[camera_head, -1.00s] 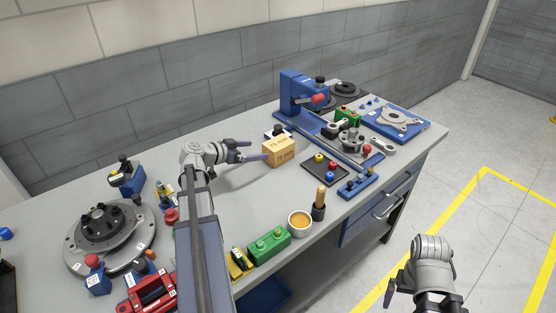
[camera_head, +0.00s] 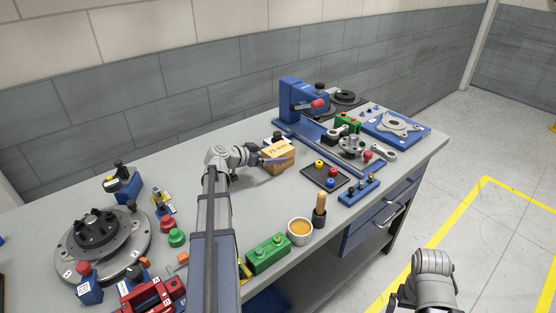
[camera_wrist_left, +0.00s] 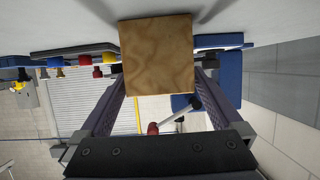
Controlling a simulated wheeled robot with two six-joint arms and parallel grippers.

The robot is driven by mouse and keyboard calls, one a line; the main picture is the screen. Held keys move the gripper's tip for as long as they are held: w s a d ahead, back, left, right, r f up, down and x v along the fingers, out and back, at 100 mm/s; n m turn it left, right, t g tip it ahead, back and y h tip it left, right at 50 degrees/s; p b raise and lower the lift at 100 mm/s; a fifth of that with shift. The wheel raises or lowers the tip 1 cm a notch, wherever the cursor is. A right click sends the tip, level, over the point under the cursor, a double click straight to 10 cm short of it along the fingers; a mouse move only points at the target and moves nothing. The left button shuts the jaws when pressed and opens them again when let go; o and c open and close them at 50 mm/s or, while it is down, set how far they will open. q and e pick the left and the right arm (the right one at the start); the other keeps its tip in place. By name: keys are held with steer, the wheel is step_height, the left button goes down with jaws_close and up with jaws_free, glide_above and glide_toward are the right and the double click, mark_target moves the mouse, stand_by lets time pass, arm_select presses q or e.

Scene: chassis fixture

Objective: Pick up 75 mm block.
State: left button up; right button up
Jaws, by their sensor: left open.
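The 75 mm block (camera_head: 279,157) is a tan wooden cube with dark lettering, standing on the grey workbench in the head view. My left gripper (camera_head: 272,159) is at the block, its fingers reaching along the block's sides. In the left wrist view the block (camera_wrist_left: 157,55) fills the upper middle, between the two spread fingers of my left gripper (camera_wrist_left: 160,95). The fingers are open; whether either touches the block I cannot tell. My right gripper (camera_head: 400,298) is low at the right, off the bench, its fingertips partly out of frame.
A blue press (camera_head: 300,100) stands behind the block to the right. A dark tray (camera_head: 325,177) with coloured knobs lies right of it. A cup (camera_head: 300,232), a green block (camera_head: 267,254) and a round flanged fixture (camera_head: 103,240) are nearer.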

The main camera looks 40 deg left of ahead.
mark_target(277, 149)
arm_select(q)
steer(key=b+x, duration=0.1)
steer(key=x, duration=0.2)
steer(key=shift+w+f, duration=0.1)
steer(key=shift+c, duration=0.6)
steer(key=c, duration=1.4)
step_height(277, 149, up, 10)
steer(key=p, duration=1)
steer(key=shift+c, duration=0.2)
